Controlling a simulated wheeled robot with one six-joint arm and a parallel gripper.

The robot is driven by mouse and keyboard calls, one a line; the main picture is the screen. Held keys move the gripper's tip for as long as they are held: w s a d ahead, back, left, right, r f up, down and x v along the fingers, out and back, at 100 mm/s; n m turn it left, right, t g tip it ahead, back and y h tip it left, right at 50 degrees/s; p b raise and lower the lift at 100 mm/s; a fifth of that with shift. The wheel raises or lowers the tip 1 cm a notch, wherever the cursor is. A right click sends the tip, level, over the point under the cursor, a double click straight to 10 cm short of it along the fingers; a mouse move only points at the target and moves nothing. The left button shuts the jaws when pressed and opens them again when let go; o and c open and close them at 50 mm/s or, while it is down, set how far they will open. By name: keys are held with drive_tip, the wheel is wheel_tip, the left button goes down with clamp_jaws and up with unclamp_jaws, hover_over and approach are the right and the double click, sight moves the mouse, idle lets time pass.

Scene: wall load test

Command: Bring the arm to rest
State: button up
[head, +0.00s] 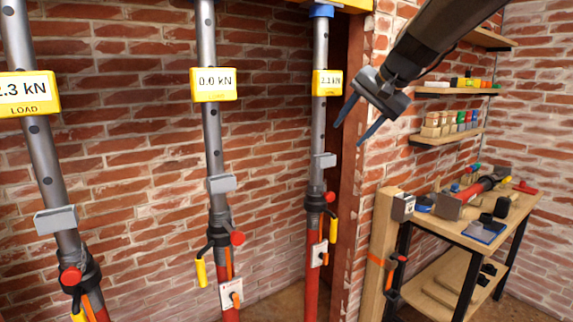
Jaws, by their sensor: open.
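My arm comes in from the top right of the head view. My gripper (353,136) is open and empty, its two dark blue fingers pointing down and left. It shows in front of the brick pillar, just right of the right prop (319,140). The middle prop (212,140) has a display (214,84) reading 0.0 kN.
A wooden workbench (520,215) with tools stands at the right. Wall shelves (448,137) with small bottles hang above it. A wooden post (382,250) stands at the bench's left end. Brick walls close the back and right.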

drive_tip(key=s+d+f+n+g+h+b, duration=0.1)
drive_tip(key=s+f+n+g+h, duration=0.1)
drive_tip(key=s+f, duration=1.2)
drive_tip(key=s+d+f+n+g+h+b, duration=0.1)
drive_tip(key=s+f+n+g+h, duration=0.1)
drive_tip(key=s+f, duration=1.3)
wheel_tip(320, 180, down, 6)
drive_tip(key=n+g, duration=0.1)
drive_tip(key=n, duration=0.1)
drive_tip(key=shift+d+n+g, duration=0.3)
drive_tip(key=shift+n+g, duration=0.1)
